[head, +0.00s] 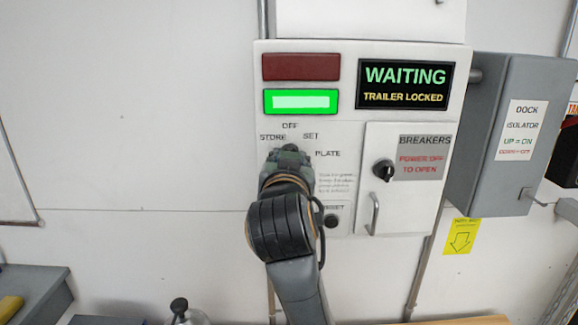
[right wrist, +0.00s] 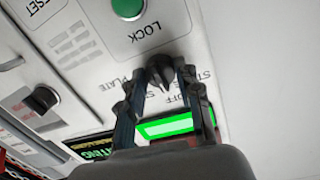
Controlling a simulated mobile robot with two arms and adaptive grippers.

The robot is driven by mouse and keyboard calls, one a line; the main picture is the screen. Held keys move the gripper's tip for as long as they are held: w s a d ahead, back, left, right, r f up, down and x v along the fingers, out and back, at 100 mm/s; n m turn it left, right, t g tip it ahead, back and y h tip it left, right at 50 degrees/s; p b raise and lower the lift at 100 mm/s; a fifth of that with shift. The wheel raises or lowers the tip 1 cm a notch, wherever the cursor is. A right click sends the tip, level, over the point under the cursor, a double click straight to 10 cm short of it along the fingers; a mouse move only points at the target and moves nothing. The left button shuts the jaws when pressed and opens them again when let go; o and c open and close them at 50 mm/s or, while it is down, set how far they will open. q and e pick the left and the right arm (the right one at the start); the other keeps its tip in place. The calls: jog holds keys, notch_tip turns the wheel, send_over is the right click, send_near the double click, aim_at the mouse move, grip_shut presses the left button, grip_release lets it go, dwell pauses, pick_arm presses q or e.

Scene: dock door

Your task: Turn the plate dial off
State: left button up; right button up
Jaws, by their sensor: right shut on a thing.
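The plate dial (right wrist: 159,68) is a dark knob on the white control panel (head: 355,110). In the head view my right gripper (head: 287,157) covers it, below the STORE, OFF and SET labels. In the right wrist view my right gripper (right wrist: 161,82) has one finger on each side of the knob and is shut on it. The knob's pointed end faces down in that view, toward the side with the OFF label (right wrist: 193,97); its exact setting is hard to tell between the fingers. My left gripper is out of view.
The panel has a lit green lamp (head: 300,102), a dark red lamp (head: 300,67) and a WAITING / TRAILER LOCKED display (head: 405,86). Nearby are a green LOCK button (right wrist: 128,8), a black reset button (head: 331,221), a breaker door (head: 405,205) and a grey isolator box (head: 510,135).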

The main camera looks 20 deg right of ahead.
jog(key=shift+m, duration=0.4)
jog(key=o, duration=1.2)
jog(key=shift+c, duration=0.2)
